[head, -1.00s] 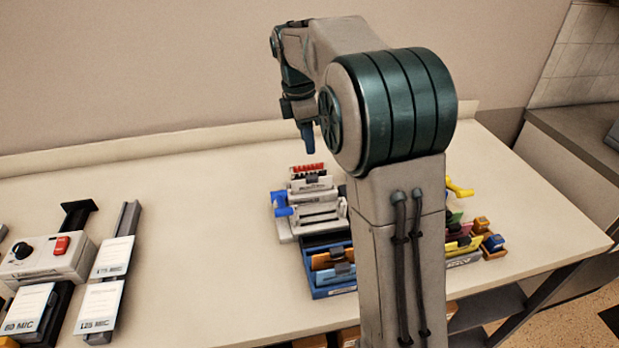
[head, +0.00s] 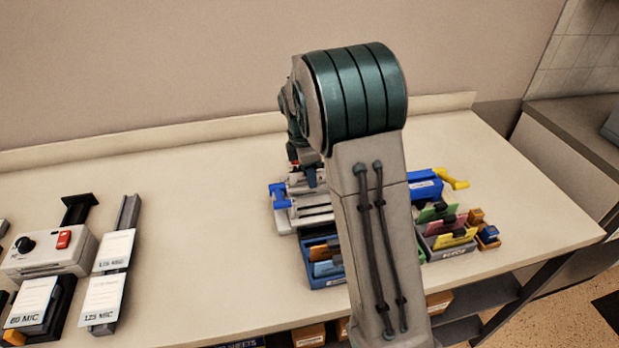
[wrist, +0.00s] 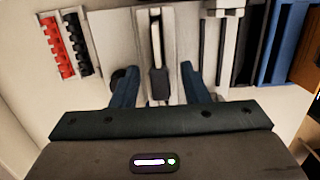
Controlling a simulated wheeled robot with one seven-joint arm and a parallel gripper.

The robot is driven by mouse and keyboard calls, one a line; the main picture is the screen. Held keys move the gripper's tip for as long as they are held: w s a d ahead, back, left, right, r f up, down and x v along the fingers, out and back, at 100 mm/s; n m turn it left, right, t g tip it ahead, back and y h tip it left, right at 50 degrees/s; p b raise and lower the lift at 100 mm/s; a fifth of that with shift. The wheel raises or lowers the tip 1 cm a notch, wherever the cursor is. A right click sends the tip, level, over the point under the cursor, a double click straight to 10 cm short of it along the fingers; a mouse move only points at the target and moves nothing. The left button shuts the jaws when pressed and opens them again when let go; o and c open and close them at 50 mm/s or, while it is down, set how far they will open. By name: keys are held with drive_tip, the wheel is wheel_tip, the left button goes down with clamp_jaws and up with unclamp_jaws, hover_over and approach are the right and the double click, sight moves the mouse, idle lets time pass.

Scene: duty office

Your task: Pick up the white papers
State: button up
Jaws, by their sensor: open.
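In the wrist view, a thin upright white stack, which looks like the white papers (wrist: 155,28), carries a black clip (wrist: 158,84). My gripper (wrist: 160,88) is open, with one blue finger on each side of the clip and a visible gap at both sides. In the head view my gripper (head: 311,176) is low over the grey-white device at the back of the counter, partly hidden by my arm. The arm hides most of the stack there.
A red comb strip (wrist: 57,47) and a black one lie left of the stack. A blue tray (head: 322,281) with clipped cards stands in front, and a grey tray (head: 455,250) of coloured cards is at right. Counter (head: 190,200) at left of the device is clear.

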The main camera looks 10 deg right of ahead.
drive_tip(key=shift+f, duration=0.1)
clamp_jaws()
